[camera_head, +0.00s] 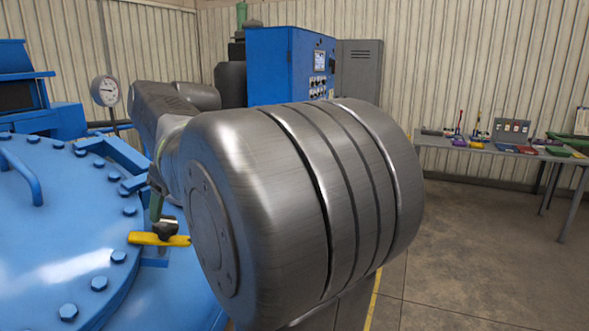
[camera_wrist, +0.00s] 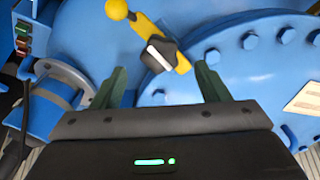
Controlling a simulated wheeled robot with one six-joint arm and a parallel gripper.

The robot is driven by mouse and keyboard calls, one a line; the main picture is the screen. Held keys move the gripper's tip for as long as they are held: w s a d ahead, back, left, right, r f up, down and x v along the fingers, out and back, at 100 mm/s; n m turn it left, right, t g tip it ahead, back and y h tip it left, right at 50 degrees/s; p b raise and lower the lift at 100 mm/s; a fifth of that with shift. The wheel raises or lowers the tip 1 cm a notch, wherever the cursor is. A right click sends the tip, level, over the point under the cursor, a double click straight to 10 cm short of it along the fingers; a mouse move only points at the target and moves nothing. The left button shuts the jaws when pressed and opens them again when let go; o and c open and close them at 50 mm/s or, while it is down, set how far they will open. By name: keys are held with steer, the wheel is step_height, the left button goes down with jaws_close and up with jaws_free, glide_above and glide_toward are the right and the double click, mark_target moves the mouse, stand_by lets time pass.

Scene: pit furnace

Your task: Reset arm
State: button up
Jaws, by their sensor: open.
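My gripper (camera_wrist: 158,88) is in the wrist view, with its two dark green fingers spread apart and nothing between them. Beyond the fingertips is a yellow valve handle (camera_wrist: 146,34) with a dark hub and a yellow ball end. The fingers do not appear to touch it. In the head view the yellow handle (camera_head: 146,239) shows beside the blue furnace lid. My large grey arm link fills the middle of the head view and hides much of the area behind it. A small part of a green finger (camera_head: 156,205) shows just above the handle.
The blue bolted lid (camera_head: 60,220) takes up the left. A pressure gauge (camera_head: 105,90) and a blue control cabinet (camera_head: 275,70) stand behind. A table (camera_head: 470,148) with tools is at the right. The floor (camera_head: 480,250) before it is clear.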

mark_target(168, 221)
steer(key=v, duration=0.7)
steer(key=x, duration=1.3)
steer(key=shift+w+a+f+p, duration=0.1)
steer(key=shift+f+p, duration=0.25)
steer(key=n+b, duration=0.1)
steer(key=n, duration=0.4)
steer(key=n+b, duration=0.1)
steer(key=n, duration=0.3)
steer(key=shift+w+n+b, duration=0.1)
steer(key=shift+n+b, duration=0.2)
steer(key=shift+b, duration=0.05)
steer(key=n+b, duration=0.1)
steer(key=n, duration=0.4)
steer(key=shift+r+n+b, duration=0.1)
steer(key=shift+n+b, duration=0.6)
steer(key=shift+n, duration=1)
steer(key=shift+r, duration=0.15)
